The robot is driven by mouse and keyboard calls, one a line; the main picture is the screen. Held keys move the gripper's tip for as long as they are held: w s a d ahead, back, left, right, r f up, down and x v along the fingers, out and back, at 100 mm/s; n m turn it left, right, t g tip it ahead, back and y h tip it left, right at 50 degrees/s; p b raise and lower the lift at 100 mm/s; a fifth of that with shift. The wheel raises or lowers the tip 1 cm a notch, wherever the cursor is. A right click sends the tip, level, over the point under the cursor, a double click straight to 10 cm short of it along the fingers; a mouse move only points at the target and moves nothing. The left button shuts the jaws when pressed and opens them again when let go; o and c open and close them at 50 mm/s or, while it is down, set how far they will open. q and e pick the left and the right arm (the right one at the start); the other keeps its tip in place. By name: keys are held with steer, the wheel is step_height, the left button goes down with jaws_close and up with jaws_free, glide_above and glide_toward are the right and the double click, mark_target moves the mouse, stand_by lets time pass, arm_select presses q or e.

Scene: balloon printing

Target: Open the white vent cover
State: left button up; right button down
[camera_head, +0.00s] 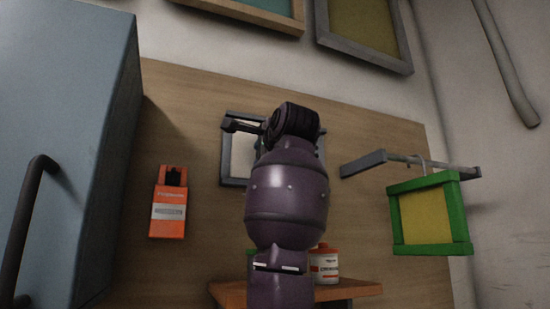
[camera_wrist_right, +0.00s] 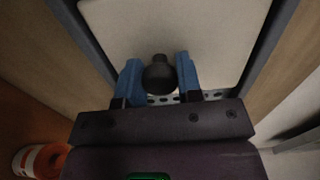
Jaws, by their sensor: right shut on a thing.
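The white vent cover (camera_head: 242,156) is set in a grey frame on the wooden wall panel, mostly hidden behind my right arm in the head view. In the right wrist view the white cover (camera_wrist_right: 175,25) fills the top, with a round dark knob (camera_wrist_right: 159,75) at its lower edge. My right gripper (camera_wrist_right: 160,78) has its blue fingers on either side of the knob and is shut on it. A strip with holes shows just below the cover, by the fingers. My left gripper is not in view.
A blue-grey cabinet (camera_head: 65,130) with a dark handle stands at left. An orange box (camera_head: 169,205) hangs on the panel. A green frame (camera_head: 430,218) hangs from a bracket at right. A white and orange can (camera_head: 324,263) stands on a wooden shelf (camera_head: 345,289) below.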

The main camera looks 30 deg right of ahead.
steer(key=shift+a, duration=0.4)
steer(key=shift+d, duration=0.25)
steer(key=c, duration=0.8)
jaws_free()
steer(key=s+b, duration=0.1)
steer(key=s, duration=0.2)
steer(key=s+b, duration=0.1)
steer(key=s, duration=0.3)
steer(key=s+b, duration=0.1)
steer(key=s, duration=0.2)
steer(key=shift+s+a, duration=0.35)
steer(key=shift+s, duration=0.05)
